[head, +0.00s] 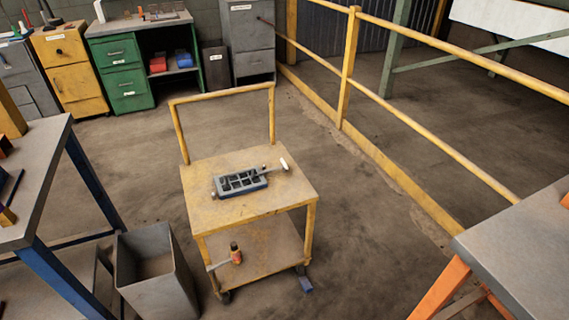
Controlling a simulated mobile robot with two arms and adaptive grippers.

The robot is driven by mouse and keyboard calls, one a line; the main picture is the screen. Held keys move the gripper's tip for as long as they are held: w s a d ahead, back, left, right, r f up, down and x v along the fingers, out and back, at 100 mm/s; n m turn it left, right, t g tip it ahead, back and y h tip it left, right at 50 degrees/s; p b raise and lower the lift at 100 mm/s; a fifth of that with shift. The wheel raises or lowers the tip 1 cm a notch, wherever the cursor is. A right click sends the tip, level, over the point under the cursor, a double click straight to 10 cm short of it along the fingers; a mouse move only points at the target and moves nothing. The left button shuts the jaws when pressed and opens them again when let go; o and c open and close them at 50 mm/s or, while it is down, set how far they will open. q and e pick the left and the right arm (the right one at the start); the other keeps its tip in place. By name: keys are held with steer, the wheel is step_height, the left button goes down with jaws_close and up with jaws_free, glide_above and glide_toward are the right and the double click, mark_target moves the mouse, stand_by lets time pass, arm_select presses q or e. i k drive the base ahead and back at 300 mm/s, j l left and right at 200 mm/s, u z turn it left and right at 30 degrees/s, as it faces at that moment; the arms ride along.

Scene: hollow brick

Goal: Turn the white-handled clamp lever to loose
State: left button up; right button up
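A yellow cart (285,205) stands in the middle of the head view. On its top lies a dark grey block-like fixture (240,183) with several open cells. A lever with a white handle (284,163) sticks out past the fixture's right end, pointing to the upper right. A small dark knob stands near the lever; its exact part is too small to tell. Whether the clamp is tight or loose cannot be told from here. Neither of my grippers is in view.
A grey bin (155,275) stands left of the cart. Workbenches flank it at left (35,170) and right (520,255). A yellow railing (430,130) runs behind. Floor in front of the cabinets is clear.

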mark_target(284, 167)
steer(key=i+j+z, duration=0.65)
steer(key=i+j, duration=0.05)
steer(key=i, duration=0.1)
